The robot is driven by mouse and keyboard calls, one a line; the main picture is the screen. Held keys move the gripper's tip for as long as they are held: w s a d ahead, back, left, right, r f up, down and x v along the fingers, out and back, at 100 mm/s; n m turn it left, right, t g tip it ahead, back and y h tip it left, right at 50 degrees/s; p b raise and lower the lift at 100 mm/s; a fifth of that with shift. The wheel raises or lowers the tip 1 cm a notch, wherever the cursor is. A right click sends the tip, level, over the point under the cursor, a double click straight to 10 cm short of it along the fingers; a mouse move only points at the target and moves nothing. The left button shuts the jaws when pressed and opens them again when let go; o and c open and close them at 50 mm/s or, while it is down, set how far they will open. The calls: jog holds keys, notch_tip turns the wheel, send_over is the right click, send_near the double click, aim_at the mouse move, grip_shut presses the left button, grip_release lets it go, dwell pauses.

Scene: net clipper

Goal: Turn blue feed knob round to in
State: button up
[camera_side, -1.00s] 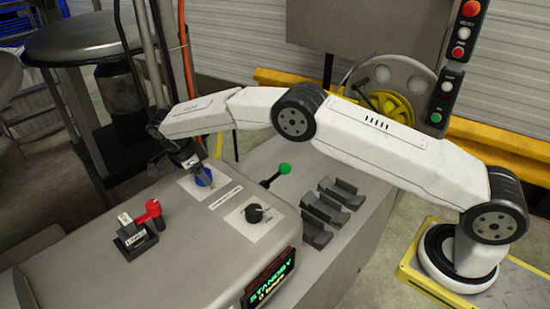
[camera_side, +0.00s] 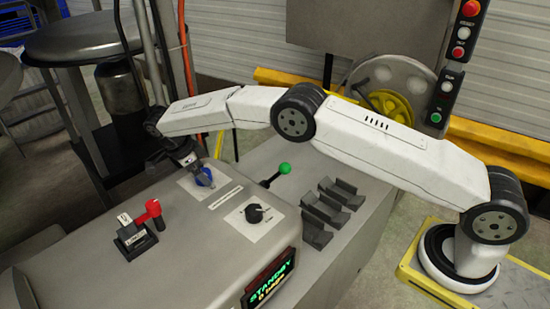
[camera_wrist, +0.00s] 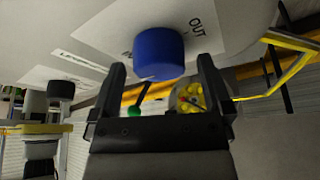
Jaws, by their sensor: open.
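The blue feed knob (camera_side: 204,177) sits on a white label plate (camera_side: 195,186) on top of the grey console. In the wrist view the blue knob (camera_wrist: 158,53) is near the top middle, with the word OUT readable to its right; the other label beside it is mostly hidden. My gripper (camera_side: 198,172) is over the knob in the side view. In the wrist view my gripper (camera_wrist: 162,70) is open, with its two dark fingers apart, one on each side of the knob's lower part. I cannot tell whether either finger touches it.
A black knob (camera_side: 254,213) on its own white plate is to the right. A green-tipped lever (camera_side: 284,168), a red-handled lever (camera_side: 152,208) and black brackets (camera_side: 330,205) stand nearby. A lit STANDBY display (camera_side: 270,280) is on the console front.

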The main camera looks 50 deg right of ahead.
jog(key=v, duration=0.7)
dwell(0.3)
jog(key=shift+d, duration=0.1)
jog(key=n, duration=0.1)
jog(key=d+r+n, duration=0.1)
jog(key=shift+s+d+n+y, duration=0.25)
jog(key=shift+d+n+y, duration=0.05)
jog(key=shift+d+n, duration=0.1)
jog(key=s+d+n+t+y, duration=0.1)
jog(key=s+d+n, duration=0.3)
jog(key=s, duration=0.6)
jog(key=s+d+n+t+y, duration=0.1)
jog(key=s+d+n, duration=0.3)
jog(key=s+n, duration=0.5)
jog(key=s+d+f+n+t+y, duration=0.1)
jog(key=s+n, duration=0.5)
jog(key=s, duration=0.6)
jog(key=d+t, duration=0.1)
jog(key=d, duration=0.1)
jog(key=shift+d+n+y, duration=0.3)
jog(key=shift+d+n, duration=0.1)
jog(key=shift+c, duration=0.2)
